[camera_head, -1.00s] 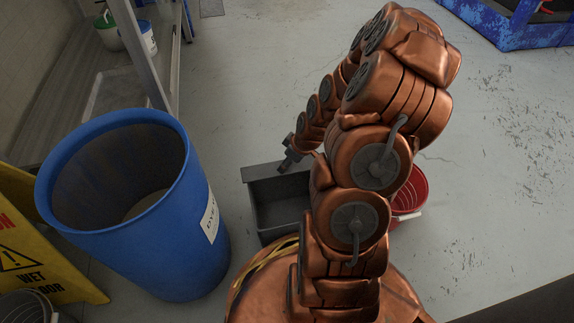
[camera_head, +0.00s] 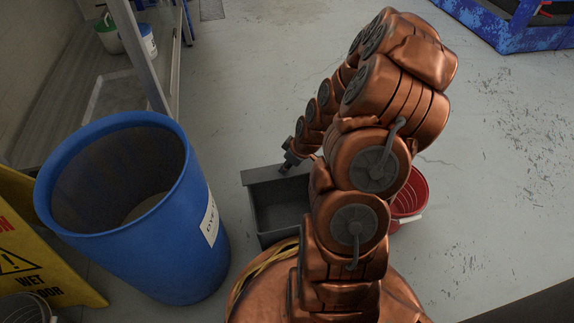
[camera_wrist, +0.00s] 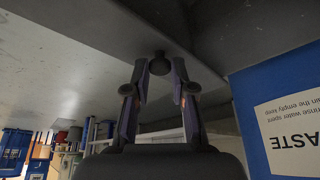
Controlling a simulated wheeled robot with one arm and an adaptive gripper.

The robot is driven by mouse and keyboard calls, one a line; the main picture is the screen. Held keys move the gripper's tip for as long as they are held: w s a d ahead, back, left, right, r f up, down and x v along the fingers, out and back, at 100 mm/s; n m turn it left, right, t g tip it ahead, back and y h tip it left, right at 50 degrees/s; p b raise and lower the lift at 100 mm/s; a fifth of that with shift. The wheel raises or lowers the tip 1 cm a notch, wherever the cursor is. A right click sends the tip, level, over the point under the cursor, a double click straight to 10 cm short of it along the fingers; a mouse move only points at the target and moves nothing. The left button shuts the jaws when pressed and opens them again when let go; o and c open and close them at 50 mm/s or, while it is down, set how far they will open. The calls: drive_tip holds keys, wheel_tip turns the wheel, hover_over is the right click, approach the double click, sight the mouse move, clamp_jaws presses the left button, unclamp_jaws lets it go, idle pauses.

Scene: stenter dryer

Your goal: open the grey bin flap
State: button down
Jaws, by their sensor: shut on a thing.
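The grey bin (camera_head: 280,215) stands on the floor between the blue drum and my arm. Its open top shows a dark hollow inside. A grey strip, seemingly the bin flap (camera_head: 262,174), runs along its far edge. My gripper (camera_head: 287,166) is at that edge, small and partly hidden by my wrist. In the wrist view, my gripper (camera_wrist: 160,75) has its two fingers closed around a dark round knob (camera_wrist: 158,60) on a grey panel. My arm hides the bin's right side. The flap's exact angle is hard to tell.
A blue drum (camera_head: 195,262) stands close to the bin's left, its label also in the wrist view (camera_wrist: 290,130). A red bucket (camera_head: 411,193) is behind my arm on the right. A yellow wet-floor sign (camera_head: 35,265) is far left. Floor beyond the bin is clear.

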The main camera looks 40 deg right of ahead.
drive_tip(key=shift+r, duration=0.1)
drive_tip(key=g+p, duration=0.1)
drive_tip(key=r+p, duration=0.1)
drive_tip(key=p, duration=0.1)
drive_tip(key=shift+w+d+g+y, duration=0.15)
drive_tip(key=shift+w+g+y, duration=0.15)
drive_tip(key=shift+w+g, duration=0.1)
drive_tip(key=shift+w+d+r+g+y+p, duration=0.1)
drive_tip(key=shift+w+g+y+p, duration=0.4)
drive_tip(key=shift+p, duration=0.55)
drive_tip(key=shift+w+d+r+m+g+p, duration=0.15)
drive_tip(key=shift+d+m+g+p, duration=0.15)
drive_tip(key=shift+g+p, duration=0.3)
drive_tip(key=shift+w+d+g+y, duration=0.1)
drive_tip(key=shift+w+g+y, duration=0.25)
drive_tip(key=shift+g, duration=0.3)
drive_tip(key=shift+w+d+g+y, duration=0.1)
drive_tip(key=shift+w+g+y, duration=0.15)
drive_tip(key=shift+g+y, duration=0.3)
drive_tip(key=shift+w+d+m+g+y, duration=0.25)
drive_tip(key=shift+w+g+y, duration=0.2)
drive_tip(key=shift+g, duration=0.4)
drive_tip(key=shift+w+d+m+g+y, duration=0.3)
drive_tip(key=shift+w+g, duration=0.2)
drive_tip(key=shift+g, duration=0.35)
drive_tip(key=shift+w+g+y, duration=0.25)
drive_tip(key=shift+g, duration=0.15)
